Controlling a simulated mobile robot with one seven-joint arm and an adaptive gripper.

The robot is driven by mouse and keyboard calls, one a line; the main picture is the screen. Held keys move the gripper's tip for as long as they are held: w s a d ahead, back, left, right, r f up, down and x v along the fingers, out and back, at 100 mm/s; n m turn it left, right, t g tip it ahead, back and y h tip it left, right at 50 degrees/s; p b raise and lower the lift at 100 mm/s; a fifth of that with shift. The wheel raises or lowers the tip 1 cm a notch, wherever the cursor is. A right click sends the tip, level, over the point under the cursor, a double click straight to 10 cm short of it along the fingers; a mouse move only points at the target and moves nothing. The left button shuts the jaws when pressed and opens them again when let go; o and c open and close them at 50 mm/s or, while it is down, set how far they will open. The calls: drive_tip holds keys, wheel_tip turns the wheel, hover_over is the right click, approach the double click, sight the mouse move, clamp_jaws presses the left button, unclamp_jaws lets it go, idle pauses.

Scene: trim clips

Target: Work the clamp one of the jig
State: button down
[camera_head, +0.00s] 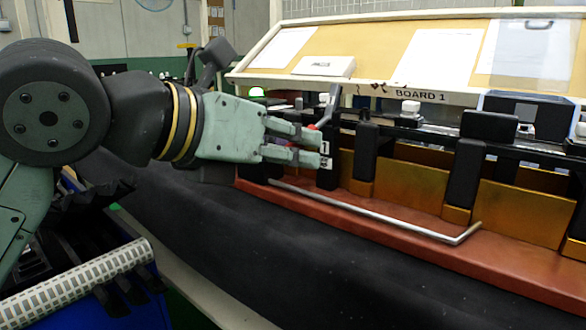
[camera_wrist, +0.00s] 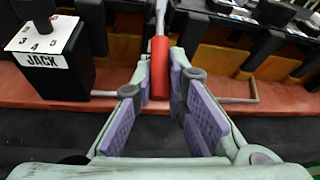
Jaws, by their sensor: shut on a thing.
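Clamp one's lever shows in the head view as a grey bar (camera_head: 331,106) with a red grip (camera_head: 312,127), by a black post with a white label marked 1 (camera_head: 325,147). My gripper (camera_head: 322,147) reaches in from the left at that post. In the wrist view the red grip (camera_wrist: 160,68) lies between the purple-padded fingers of my gripper (camera_wrist: 160,82), which are shut on it. The grey bar runs up from the grip out of the top of the wrist view. The clamp's base is hidden there.
A bent silver rod (camera_head: 375,215) lies along the red-brown base (camera_head: 400,240). Further black posts (camera_head: 463,175) and gold plates (camera_head: 412,185) stand to the right. The tilted BOARD 1 panel (camera_head: 375,60) is behind.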

drive_tip(key=shift+w+f+t+b, duration=0.1)
drive_tip(key=shift+t+b, duration=0.2)
drive_tip(key=c, duration=1.6)
unclamp_jaws()
drive_tip(key=v, duration=1.2)
